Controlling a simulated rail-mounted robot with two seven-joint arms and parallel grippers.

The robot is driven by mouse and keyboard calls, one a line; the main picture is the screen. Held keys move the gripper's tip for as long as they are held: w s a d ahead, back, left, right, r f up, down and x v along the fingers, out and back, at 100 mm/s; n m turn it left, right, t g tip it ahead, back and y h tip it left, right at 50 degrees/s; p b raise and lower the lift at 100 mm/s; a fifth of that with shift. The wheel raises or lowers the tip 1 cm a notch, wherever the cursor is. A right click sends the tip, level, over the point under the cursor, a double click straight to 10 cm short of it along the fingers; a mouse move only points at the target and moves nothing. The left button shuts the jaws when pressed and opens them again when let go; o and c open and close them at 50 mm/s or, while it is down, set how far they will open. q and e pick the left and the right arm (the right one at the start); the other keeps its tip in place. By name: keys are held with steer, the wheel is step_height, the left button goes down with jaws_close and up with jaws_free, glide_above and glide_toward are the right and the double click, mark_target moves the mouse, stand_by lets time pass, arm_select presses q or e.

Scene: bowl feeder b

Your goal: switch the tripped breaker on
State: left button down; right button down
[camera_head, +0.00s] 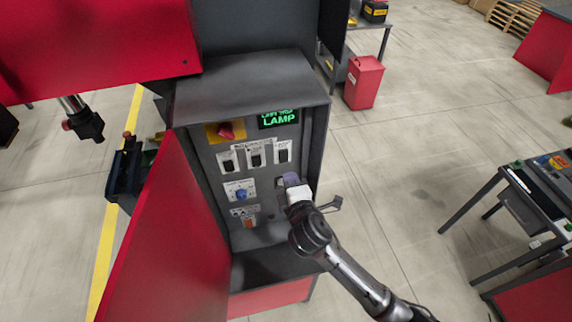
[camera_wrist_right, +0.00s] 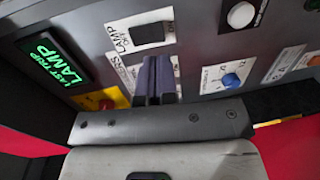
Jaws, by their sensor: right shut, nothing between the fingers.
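The control panel carries a row of black breaker switches: a left one (camera_head: 228,161), a middle one (camera_head: 256,156) and a right one (camera_head: 284,152). A green-lit display (camera_head: 279,119) above reads LAMP; it also shows in the right wrist view (camera_wrist_right: 52,60), as "LAST TRIP LAMP". In the wrist view a black switch (camera_wrist_right: 150,33) sits beside a LAMP label. Lever positions are too small to tell. My right gripper (camera_head: 291,181) is shut and empty, in front of the panel's lower right. Its fingers (camera_wrist_right: 155,80) cover the neighbouring switch in the wrist view.
The cabinet's red door (camera_head: 170,245) stands open at left. A red bin (camera_head: 363,82) and a workbench (camera_head: 545,190) stand at right, with clear floor between.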

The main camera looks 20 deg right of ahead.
mark_target(284, 161)
steer(key=w, duration=0.3)
steer(key=shift+w+d+f+p, duration=0.2)
steer(key=shift+w+p, duration=0.15)
steer(key=shift+w+f, duration=0.15)
steer(key=shift+w, duration=0.55)
steer(key=shift+d, duration=0.1)
